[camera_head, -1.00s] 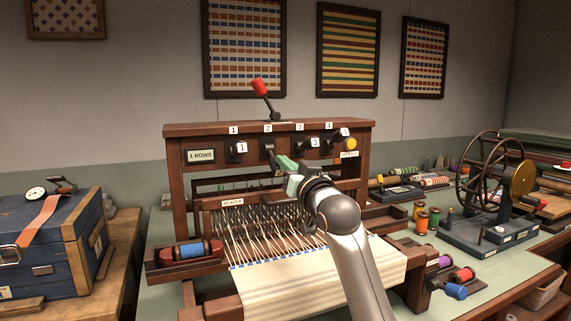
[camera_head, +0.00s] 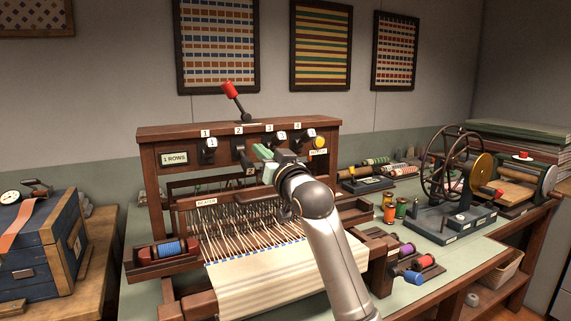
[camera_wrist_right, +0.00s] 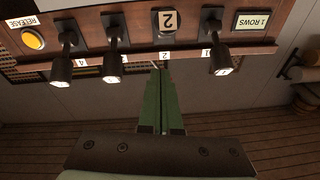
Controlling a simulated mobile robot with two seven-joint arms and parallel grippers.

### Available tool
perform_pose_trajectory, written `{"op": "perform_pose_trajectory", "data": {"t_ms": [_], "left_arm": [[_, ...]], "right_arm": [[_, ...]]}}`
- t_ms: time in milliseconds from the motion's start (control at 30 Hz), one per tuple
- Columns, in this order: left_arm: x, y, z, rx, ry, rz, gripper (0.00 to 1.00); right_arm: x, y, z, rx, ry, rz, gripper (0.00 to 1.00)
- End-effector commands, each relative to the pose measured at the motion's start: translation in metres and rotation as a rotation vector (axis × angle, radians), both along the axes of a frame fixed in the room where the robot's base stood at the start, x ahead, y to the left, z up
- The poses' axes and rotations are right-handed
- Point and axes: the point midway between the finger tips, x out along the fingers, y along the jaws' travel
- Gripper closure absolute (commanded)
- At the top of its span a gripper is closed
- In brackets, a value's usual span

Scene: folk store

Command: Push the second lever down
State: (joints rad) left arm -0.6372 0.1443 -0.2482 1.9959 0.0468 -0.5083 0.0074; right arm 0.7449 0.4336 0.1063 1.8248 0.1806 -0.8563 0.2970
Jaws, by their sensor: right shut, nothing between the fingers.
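The loom's second lever (camera_head: 249,171) hangs down from its slot under the label 2, its dark knob lower than the others. In the right wrist view, which is upside down, its knob (camera_wrist_right: 167,21) faces me with a 2 on it. Levers 1 (camera_head: 210,143), 3 (camera_head: 281,135) and 4 (camera_head: 310,133) stick out higher. My right gripper (camera_head: 258,150), with green fingers, is shut and empty, just right of and above the second lever's knob. In the wrist view its fingertips (camera_wrist_right: 161,68) are apart from that knob. My left gripper is not in view.
A yellow release button (camera_head: 319,142) is right of lever 4. A red-knobbed handle (camera_head: 230,91) rises from the loom top (camera_head: 170,132). The beater and threads (camera_head: 235,228) lie below my gripper. A spinning wheel (camera_head: 447,165) and spools stand right, a blue box (camera_head: 45,250) left.

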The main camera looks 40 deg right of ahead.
Motion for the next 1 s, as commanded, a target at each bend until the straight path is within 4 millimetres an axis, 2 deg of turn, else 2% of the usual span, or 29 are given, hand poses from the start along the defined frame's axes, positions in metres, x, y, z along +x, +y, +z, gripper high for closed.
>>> {"op": "perform_pose_trajectory", "data": {"t_ms": [33, 167, 300, 500, 700, 1000], "left_arm": [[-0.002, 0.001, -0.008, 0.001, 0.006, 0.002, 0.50], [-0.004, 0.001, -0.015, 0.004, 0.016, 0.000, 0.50], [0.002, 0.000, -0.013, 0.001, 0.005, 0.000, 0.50], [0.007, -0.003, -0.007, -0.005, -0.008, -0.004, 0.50], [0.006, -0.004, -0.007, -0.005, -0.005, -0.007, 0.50], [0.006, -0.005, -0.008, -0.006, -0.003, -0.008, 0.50]], "right_arm": [[-0.011, 0.003, -0.008, -0.003, -0.002, 0.001, 1.00], [-0.035, 0.007, -0.015, -0.002, -0.002, 0.000, 1.00], [-0.059, 0.012, -0.021, -0.002, -0.003, 0.000, 1.00], [-0.083, 0.016, -0.028, -0.001, -0.002, 0.001, 1.00], [-0.093, 0.018, -0.030, -0.001, -0.001, 0.001, 1.00], [-0.093, 0.018, -0.030, 0.000, -0.001, 0.001, 1.00]]}}
